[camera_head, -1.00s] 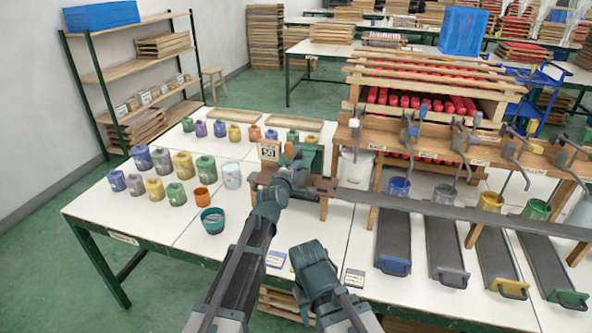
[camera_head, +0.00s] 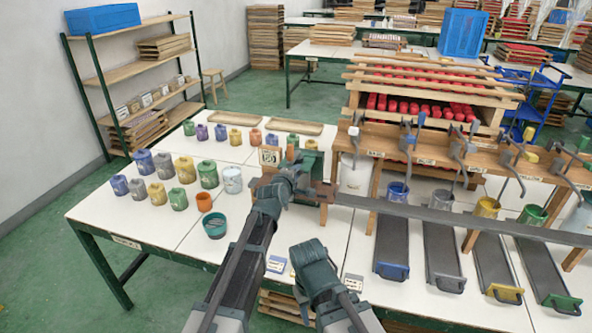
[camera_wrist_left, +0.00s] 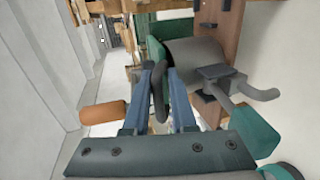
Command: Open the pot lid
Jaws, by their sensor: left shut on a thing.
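My left gripper (camera_head: 292,172) is at the wooden stand at the table's middle, and its arm hides much of what is there. In the left wrist view its two blue-grey fingers (camera_wrist_left: 160,92) are shut on a dark curved handle (camera_wrist_left: 158,108). Beside the handle is a dark grey rounded body (camera_wrist_left: 192,58) with a green part (camera_wrist_left: 153,50) behind it. I cannot tell clearly whether this body is the pot or its lid. A white pot (camera_head: 355,174) stands right of the gripper, under the rack.
A wooden rack (camera_head: 430,153) with cranked levers stands at the right, above several dark trays (camera_head: 403,240). A long dark bar (camera_head: 440,213) runs rightward from near my gripper. Coloured jars (camera_head: 184,168), an orange cup (camera_head: 204,202) and a teal bowl (camera_head: 215,226) stand left.

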